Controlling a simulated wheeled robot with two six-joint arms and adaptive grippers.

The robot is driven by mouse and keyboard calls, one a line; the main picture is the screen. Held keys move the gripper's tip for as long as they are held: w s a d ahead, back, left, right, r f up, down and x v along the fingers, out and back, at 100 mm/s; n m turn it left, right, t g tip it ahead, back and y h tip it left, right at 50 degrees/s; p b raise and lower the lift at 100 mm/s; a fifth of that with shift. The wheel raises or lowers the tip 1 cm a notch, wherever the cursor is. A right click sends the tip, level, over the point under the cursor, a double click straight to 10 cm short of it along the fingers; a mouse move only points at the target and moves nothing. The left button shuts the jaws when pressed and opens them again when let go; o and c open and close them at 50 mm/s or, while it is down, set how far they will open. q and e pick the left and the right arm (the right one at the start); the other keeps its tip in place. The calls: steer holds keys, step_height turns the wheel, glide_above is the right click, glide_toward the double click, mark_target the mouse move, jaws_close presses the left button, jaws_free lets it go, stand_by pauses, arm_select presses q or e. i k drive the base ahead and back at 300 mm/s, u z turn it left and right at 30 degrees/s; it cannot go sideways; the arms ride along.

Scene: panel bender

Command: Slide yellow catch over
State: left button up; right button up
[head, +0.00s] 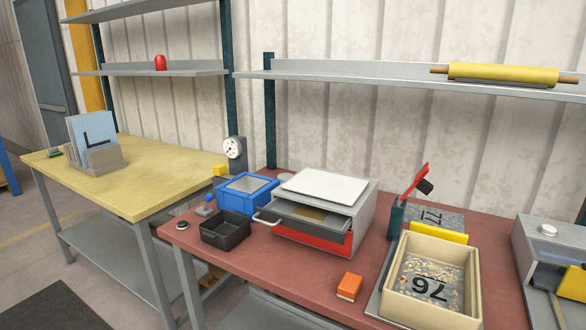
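Several yellow parts show, and I cannot tell for sure which is the catch. One yellow piece (573,283) is on the front of the grey machine box (548,238) at the right edge, partly cut off by the picture. A yellow bar (438,232) stands behind the cream bin (474,285), in front of a grey plate marked 77 (448,218). Neither of my grippers is in view.
The red table (230,270) holds a blue bin (243,208), black tray (224,238), white-topped drawer unit (362,212) with its drawer partly open, and orange block (348,287). A red lever (414,181) rises behind the bin. Shelf (300,68) overhead. Front table area is mostly clear.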

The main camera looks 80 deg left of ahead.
mark_target(221, 170)
steer(key=u, duration=3.85)
steer(key=k, duration=0.65)
steer(key=u, duration=0.65)
steer(key=i, duration=1.8)
steer(key=z, duration=1.45)
steer(key=i, duration=0.6)
steer(key=z, duration=0.7)
